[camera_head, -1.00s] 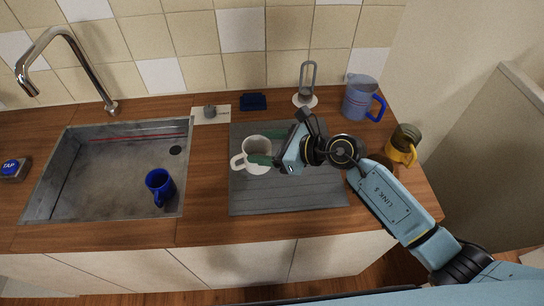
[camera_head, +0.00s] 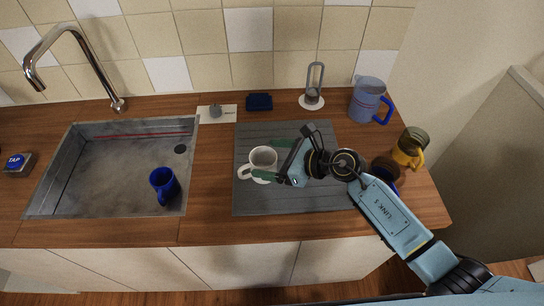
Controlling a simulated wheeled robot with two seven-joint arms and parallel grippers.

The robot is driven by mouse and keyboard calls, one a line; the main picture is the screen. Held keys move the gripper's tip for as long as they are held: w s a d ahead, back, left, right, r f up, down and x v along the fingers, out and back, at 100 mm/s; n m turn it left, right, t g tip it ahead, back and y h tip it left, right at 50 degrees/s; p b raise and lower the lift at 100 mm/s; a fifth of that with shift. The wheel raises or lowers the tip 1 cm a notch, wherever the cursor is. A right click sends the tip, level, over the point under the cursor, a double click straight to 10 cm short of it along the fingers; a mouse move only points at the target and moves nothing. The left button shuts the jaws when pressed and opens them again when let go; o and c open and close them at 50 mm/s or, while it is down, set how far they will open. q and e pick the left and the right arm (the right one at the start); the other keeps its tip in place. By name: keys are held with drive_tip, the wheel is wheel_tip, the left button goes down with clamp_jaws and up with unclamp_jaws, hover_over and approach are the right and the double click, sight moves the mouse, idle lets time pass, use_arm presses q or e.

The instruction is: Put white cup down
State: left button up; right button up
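The white cup (camera_head: 262,157) stands upright on the grey ribbed mat (camera_head: 315,200), with its handle towards the lower left. My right gripper (camera_head: 264,159) comes in from the right, low over the mat. Its two green fingers are apart, one behind the cup and one in front of its lower part. Whether they touch the cup is hard to see. My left gripper is out of view.
A blue cup (camera_head: 163,184) is in the sink (camera_head: 125,165) at left. A blue pitcher (camera_head: 366,101), an amber mug (camera_head: 409,150) and a dark blue mug (camera_head: 388,171) stand right of the mat. A metal holder (camera_head: 312,88) stands behind it.

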drive_tip(key=shift+r, duration=0.2)
drive_tip(key=v, duration=1.2)
